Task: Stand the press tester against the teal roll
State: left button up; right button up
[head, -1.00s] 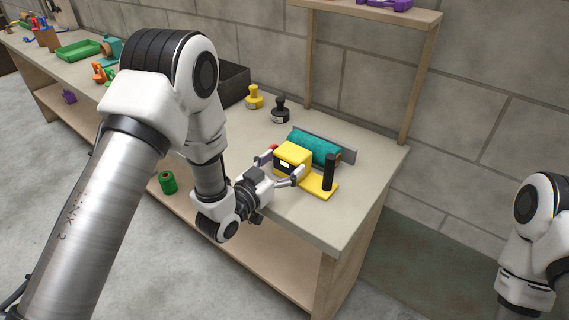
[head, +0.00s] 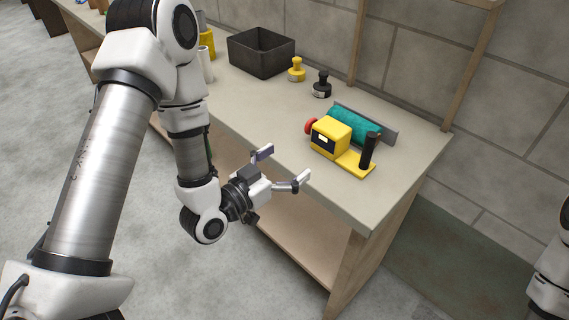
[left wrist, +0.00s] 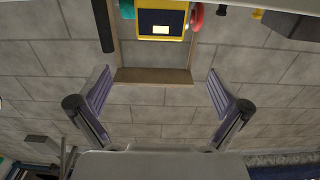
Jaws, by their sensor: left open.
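The press tester (head: 331,137) is a yellow block with a dark panel, a red knob, a flat yellow foot and a black upright handle. It stands upright on the bench, directly in front of the teal roll (head: 351,124); I cannot tell whether they touch. The tester (left wrist: 163,22) also shows at the top of the left wrist view, with a sliver of the teal roll (left wrist: 127,8) beside it. My left gripper (head: 283,165) is open and empty, off the bench's front edge and apart from the tester. My right gripper is out of view.
A grey backing strip (head: 389,135) stands behind the roll. A black stamp (head: 321,86), a yellow stamp (head: 296,71) and a dark open bin (head: 262,54) stand farther left on the bench (head: 265,112). The bench top left of the tester is clear.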

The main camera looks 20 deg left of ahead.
pick_arm(q)
jog(key=s+f+n+g+y, duration=0.1)
jog(key=s+f+g, duration=0.25)
jog(key=f, duration=0.55)
jog(key=s+f+g+y, duration=0.2)
jog(key=s+f+g, duration=0.15)
jog(key=f, duration=0.45)
jog(key=s+a+f+n+g+y, duration=0.1)
jog(key=s+f+g, duration=0.4)
jog(key=s, duration=0.4)
jog(key=s+a+f+n+g+y, duration=0.2)
jog(key=s+f+g, duration=0.3)
jog(key=s+f, duration=0.3)
jog(key=shift+s+a, duration=0.3)
jog(key=shift+s, duration=0.25)
